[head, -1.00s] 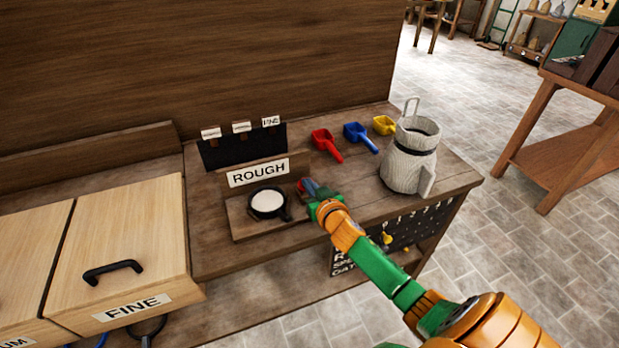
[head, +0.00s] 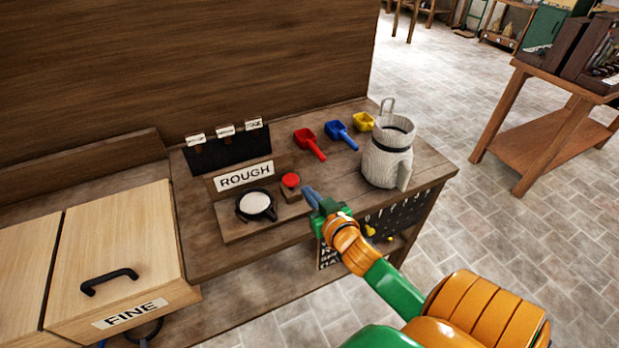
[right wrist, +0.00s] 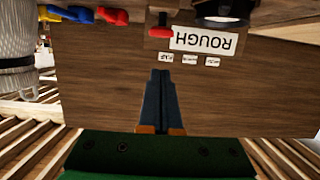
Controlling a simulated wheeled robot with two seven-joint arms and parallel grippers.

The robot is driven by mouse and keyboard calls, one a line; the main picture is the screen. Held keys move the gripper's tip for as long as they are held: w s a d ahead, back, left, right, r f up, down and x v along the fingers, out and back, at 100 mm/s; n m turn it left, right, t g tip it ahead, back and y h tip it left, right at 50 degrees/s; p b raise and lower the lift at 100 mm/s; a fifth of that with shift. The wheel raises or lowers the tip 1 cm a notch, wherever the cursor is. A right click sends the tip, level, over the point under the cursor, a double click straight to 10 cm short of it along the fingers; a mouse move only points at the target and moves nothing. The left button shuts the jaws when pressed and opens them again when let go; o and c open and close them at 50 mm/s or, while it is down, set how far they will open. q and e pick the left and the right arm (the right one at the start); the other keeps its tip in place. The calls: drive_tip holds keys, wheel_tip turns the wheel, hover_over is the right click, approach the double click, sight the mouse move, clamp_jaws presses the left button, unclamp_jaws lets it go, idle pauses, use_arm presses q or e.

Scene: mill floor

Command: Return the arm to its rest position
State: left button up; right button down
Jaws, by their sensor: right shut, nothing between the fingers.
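My right gripper (head: 312,197) is shut and empty. It is in the air in front of the wooden bench, just right of a red button on a small wooden block (head: 291,181). In the right wrist view its two dark fingers (right wrist: 162,75) lie together with nothing between them. The green and orange right arm comes in from the lower right. My left gripper is not in view.
A FINE bin (head: 120,250) is at left.

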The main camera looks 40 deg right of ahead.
idle(0.3)
drive_tip(key=s+a+f+n+g+y, duration=0.2)
drive_tip(key=s+a+f+g, duration=0.4)
drive_tip(key=s, duration=0.4)
drive_tip(key=s+a+f+n+g+y, duration=0.25)
drive_tip(key=s+a+f+g, duration=0.25)
drive_tip(key=s+a, duration=0.4)
drive_tip(key=s+d+f+g, duration=0.1)
drive_tip(key=s+f+g, duration=0.15)
drive_tip(key=f, duration=1.45)
drive_tip(key=s+d+f+h, duration=0.1)
drive_tip(key=s+d+f, duration=0.1)
drive_tip(key=s+f, duration=0.7)
drive_tip(key=s, duration=0.3)
drive_tip(key=shift+s+d+f, duration=0.15)
drive_tip(key=shift+s+f, duration=0.05)
drive_tip(key=shift+f, duration=0.15)
